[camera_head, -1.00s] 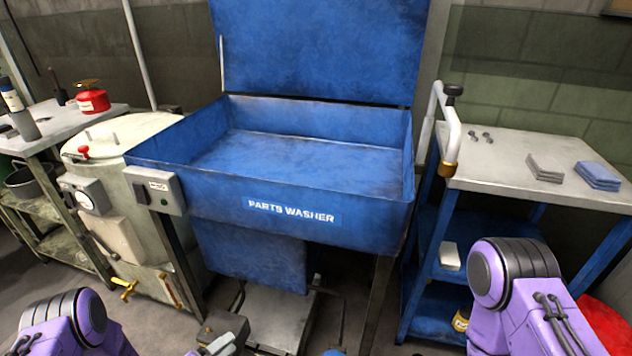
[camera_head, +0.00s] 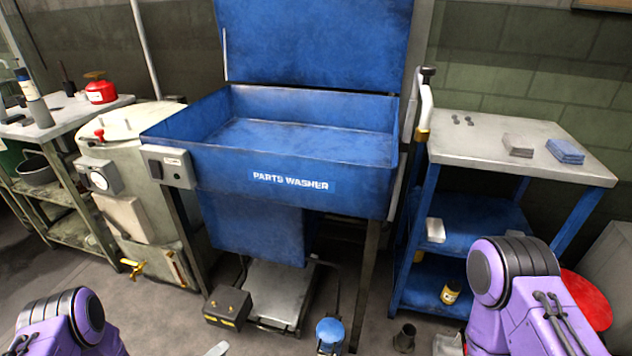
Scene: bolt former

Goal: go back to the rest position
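Only the purple upper links of my two arms show, at the lower left and lower right of the head view. Neither gripper can be clearly made out; a small grey tip of something shows at the bottom edge between the arms. The blue parts washer (camera_head: 290,180) stands ahead of me with its lid raised. Its basin looks empty.
A workbench (camera_head: 500,150) with bolts, a grey cloth stack (camera_head: 519,144) and a blue one (camera_head: 565,151) stands right. A pale drum (camera_head: 130,122) and a table with a red can (camera_head: 100,90) stand left. A pedal box (camera_head: 227,307) and a dark cup (camera_head: 404,338) are on the floor.

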